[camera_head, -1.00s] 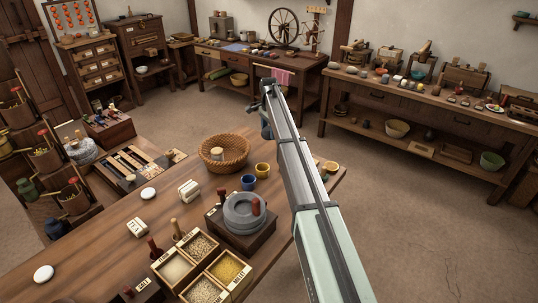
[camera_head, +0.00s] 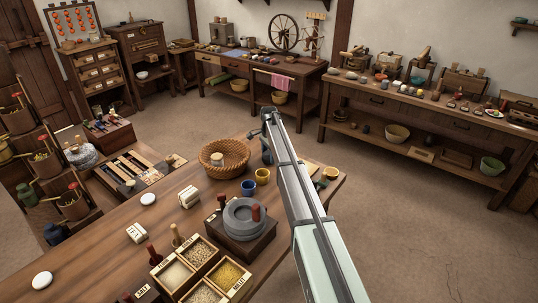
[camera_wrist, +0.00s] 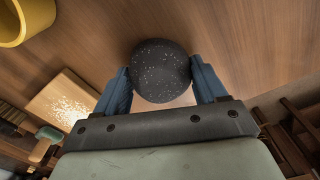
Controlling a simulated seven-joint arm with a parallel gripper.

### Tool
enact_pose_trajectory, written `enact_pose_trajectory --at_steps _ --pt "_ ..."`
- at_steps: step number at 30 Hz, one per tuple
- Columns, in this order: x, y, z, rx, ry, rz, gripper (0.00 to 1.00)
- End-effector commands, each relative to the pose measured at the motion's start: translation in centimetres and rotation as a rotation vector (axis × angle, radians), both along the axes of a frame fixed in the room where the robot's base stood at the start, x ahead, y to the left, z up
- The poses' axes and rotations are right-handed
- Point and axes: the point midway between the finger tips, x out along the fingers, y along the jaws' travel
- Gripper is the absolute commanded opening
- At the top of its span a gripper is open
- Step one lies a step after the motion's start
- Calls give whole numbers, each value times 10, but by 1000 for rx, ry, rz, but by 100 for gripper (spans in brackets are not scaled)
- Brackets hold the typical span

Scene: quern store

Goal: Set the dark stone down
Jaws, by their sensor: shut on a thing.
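The dark stone (camera_wrist: 160,70) is round, nearly black and flecked with white in the wrist view. My gripper (camera_wrist: 161,78) is shut on it, with one blue finger against each side. Bare wooden tabletop (camera_wrist: 235,45) lies behind the stone; I cannot tell whether the stone touches it. In the head view my gripper's blue finger (camera_head: 266,152) shows beside the arm, over the far part of the table (camera_head: 115,215). The stone is hidden there.
A yellow cup (camera_wrist: 22,18) and a pale board with white grains (camera_wrist: 66,106) are near in the wrist view. In the head view a wicker basket (camera_head: 224,170), a blue cup (camera_head: 248,188) and a grey stone quern (camera_head: 240,228) stand left of the arm.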

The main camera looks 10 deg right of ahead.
Motion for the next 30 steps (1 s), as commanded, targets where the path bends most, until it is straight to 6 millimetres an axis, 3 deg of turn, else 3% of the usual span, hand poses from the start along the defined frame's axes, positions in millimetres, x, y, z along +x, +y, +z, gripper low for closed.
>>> enact_pose_trajectory --at_steps 9,10,17,26,30 --pt "0 0 -2 0 -1 0 26" --pt "0 0 -2 0 0 0 74" --pt "0 0 -2 0 0 0 96" --pt "0 0 0 0 -1 0 97" --pt "0 0 12 0 -2 0 97"
